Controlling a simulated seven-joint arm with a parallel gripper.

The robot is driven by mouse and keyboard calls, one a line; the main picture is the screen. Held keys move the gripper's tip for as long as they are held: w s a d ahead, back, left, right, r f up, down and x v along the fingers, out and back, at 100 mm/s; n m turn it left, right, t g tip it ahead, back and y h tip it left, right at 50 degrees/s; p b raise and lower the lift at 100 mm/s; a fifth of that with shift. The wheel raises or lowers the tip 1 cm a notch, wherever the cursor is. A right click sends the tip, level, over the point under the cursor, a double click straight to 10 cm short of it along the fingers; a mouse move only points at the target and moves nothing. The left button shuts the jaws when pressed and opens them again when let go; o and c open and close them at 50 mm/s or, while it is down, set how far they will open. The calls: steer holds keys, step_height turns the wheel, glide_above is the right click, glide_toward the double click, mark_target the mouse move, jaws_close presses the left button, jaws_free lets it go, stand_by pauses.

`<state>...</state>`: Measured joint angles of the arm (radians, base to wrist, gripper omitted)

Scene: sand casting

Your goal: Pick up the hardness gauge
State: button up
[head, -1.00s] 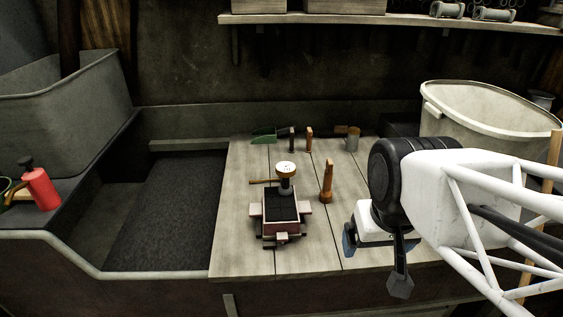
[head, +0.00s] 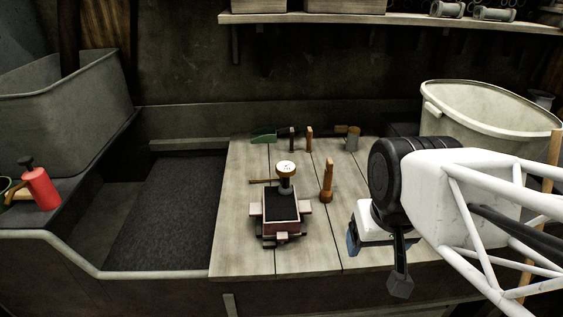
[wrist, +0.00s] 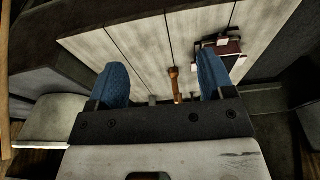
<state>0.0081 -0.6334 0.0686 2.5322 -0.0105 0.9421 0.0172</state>
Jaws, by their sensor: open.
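The hardness gauge (head: 286,169), with a round white dial, a yellowish rim and a dark body, stands upright at the back of the small sand-filled flask (head: 281,227). I cannot tell whether it rests on the sand. My gripper (head: 376,262) is open and empty over the right front of the bench, to the right of the gauge and apart from it. In the wrist view my gripper (wrist: 163,84) shows two blue fingers spread wide. The flask (wrist: 231,60) is partly hidden behind the right finger there, and I cannot make out the gauge.
A wooden-handled tool (head: 327,181) stands between the flask and my gripper; it also shows in the wrist view (wrist: 174,84). A green trowel (head: 264,135), small tools and a grey cup (head: 352,139) line the bench's back. A pale tub (head: 475,125) is at back right.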

steer(key=c, duration=0.3)
steer(key=m+t+y, duration=0.6)
steer(key=m+y, duration=0.4)
steer(key=m, duration=1.5)
glide_toward(286, 179)
steer(key=shift+w+a+f, duration=0.2)
steer(key=shift+a+f, duration=0.15)
steer(key=shift+f, duration=0.1)
steer(key=shift+w+a+f, duration=0.2)
steer(key=shift+a+f, duration=0.15)
steer(key=shift+f, duration=0.1)
steer(key=shift+w+d+f+m+t, duration=0.3)
steer(key=shift+w+m, duration=0.2)
steer(key=shift+m, duration=0.2)
steer(key=shift+r, duration=0.1)
